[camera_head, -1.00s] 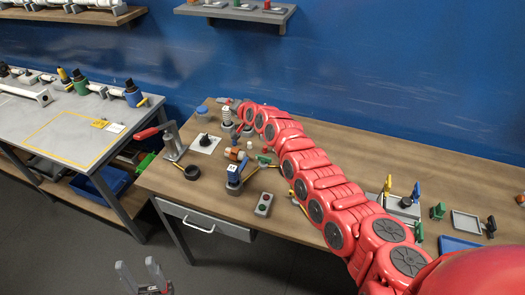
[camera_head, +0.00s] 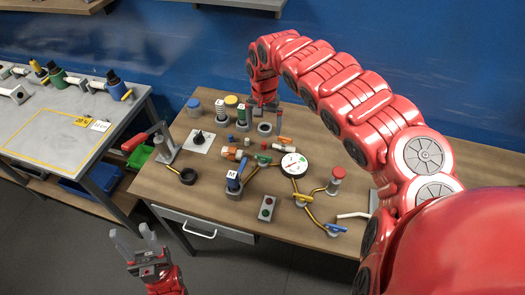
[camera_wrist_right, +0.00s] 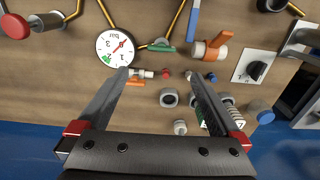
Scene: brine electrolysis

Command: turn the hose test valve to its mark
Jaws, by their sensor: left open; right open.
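Several lever valves are on the bench, and I cannot tell which is the hose test valve. In the right wrist view are the gauge (camera_wrist_right: 115,47), green lever (camera_wrist_right: 161,45), an orange-handled valve (camera_wrist_right: 211,48) and a small orange lever (camera_wrist_right: 136,83). My right gripper (camera_wrist_right: 160,82) is open and empty above the bench. My left gripper (camera_head: 134,238) is open and empty, in front of the bench.
A red-topped post (camera_head: 336,180) stands at right. The front bench strip (camera_head: 215,215) is fairly clear.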

